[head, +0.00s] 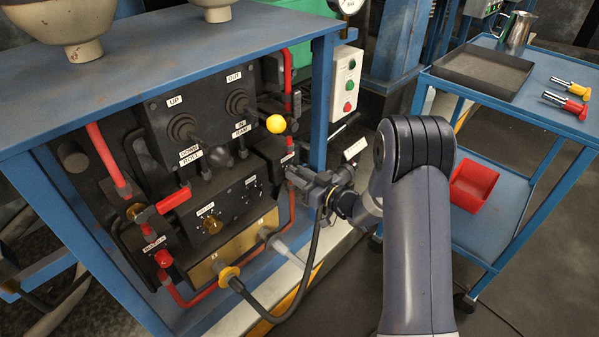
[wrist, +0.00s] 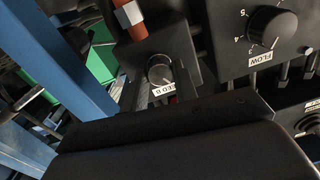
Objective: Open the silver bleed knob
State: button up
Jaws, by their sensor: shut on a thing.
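The silver bleed knob (wrist: 159,70) is a small round metal knob on a dark block, with a white label (wrist: 165,89) partly reading "LEED B" just below it in the wrist view. My gripper (wrist: 161,82) has a finger on each side of the knob and is shut on it. In the head view my gripper (head: 291,174) reaches in at the right side of the panel, under a small white label, and hides the knob there.
A black hose (head: 313,245) hangs just below my gripper. A blue frame post (head: 320,100) stands close to the right of the panel. A FLOW dial (wrist: 272,28) is at the right in the wrist view. A blue cart (head: 540,120) stands right of my arm.

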jog(key=m+p, duration=0.1)
jog(key=m, duration=0.2)
jog(key=shift+r+m+p, duration=0.1)
jog(key=shift+m+p, duration=0.3)
jog(key=m+p, duration=0.1)
jog(key=m, duration=0.2)
jog(key=shift+m+p, duration=0.35)
jog(key=shift+m, duration=0.05)
jog(key=m+p, duration=0.1)
jog(key=m, duration=0.2)
jog(key=shift+m, duration=0.3)
jog(key=shift+m+t+p, duration=0.4)
jog(key=shift+m+p, duration=0.4)
jog(key=shift+m, duration=1.1)
jog(key=shift+f, duration=0.2)
jog(key=o, duration=1)
jog(key=shift+c, duration=0.2)
jog(key=p+v, duration=0.1)
jog(key=v, duration=1)
jog(key=shift+p, duration=0.4)
